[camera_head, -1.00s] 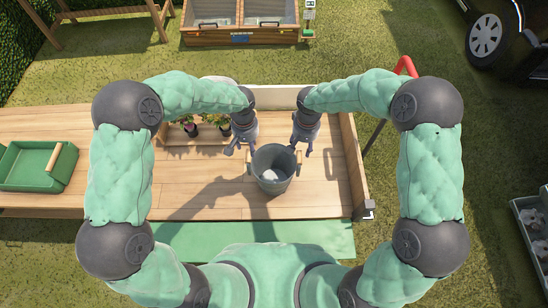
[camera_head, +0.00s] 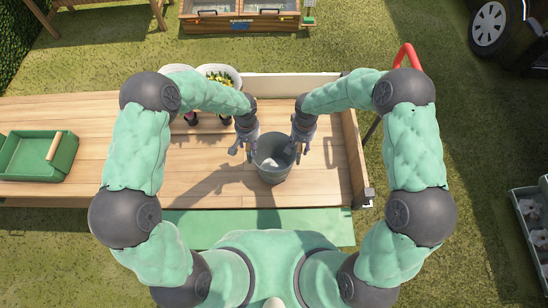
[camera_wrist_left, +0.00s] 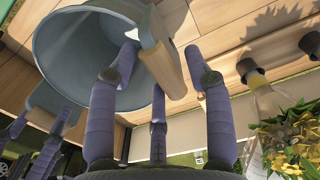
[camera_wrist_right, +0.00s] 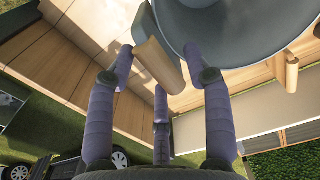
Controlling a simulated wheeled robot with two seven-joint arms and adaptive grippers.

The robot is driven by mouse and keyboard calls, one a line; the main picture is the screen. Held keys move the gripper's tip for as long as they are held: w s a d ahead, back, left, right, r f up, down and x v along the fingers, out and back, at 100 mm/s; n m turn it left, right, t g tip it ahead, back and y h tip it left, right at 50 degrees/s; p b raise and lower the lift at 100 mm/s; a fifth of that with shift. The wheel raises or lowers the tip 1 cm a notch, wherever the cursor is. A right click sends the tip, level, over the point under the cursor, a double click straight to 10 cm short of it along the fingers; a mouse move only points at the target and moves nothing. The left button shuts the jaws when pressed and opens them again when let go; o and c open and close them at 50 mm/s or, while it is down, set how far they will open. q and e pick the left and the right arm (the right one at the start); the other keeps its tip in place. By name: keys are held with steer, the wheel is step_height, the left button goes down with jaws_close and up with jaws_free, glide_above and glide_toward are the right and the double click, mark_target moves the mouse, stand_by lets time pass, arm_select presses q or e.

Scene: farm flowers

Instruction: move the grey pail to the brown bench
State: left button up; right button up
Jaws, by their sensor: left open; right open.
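The grey pail (camera_head: 273,168) stands upright on a light wooden work surface (camera_head: 215,188), in front of my body. My left gripper (camera_head: 242,149) is open at the pail's left side. In the left wrist view its fingers lie around a wooden side grip (camera_wrist_left: 168,62) of the pail (camera_wrist_left: 75,50). My right gripper (camera_head: 299,150) is open at the pail's right side. In the right wrist view its fingers lie around the other wooden grip (camera_wrist_right: 155,62). I cannot tell whether any finger touches. Which piece is the brown bench is unclear; a wooden frame (camera_head: 155,12) shows only partly at the top left.
White flower pots (camera_head: 222,73) stand behind my left forearm. A green tray (camera_head: 25,157) sits on the surface's left end. A raised board edges the right end, beside a red handle (camera_head: 407,52). A wooden cold frame (camera_head: 240,20) and a dark vehicle (camera_head: 510,35) stand beyond on grass.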

arm_select(q)
steer(key=shift+f, duration=1.35)
arm_select(e)
steer(key=shift+f, duration=1.35)
arm_select(q)
jaws_close()
arm_select(e)
jaws_close()
arm_select(q)
steer(key=shift+s, duration=0.1)
arm_select(e)
steer(key=shift+w+r, duration=0.1)
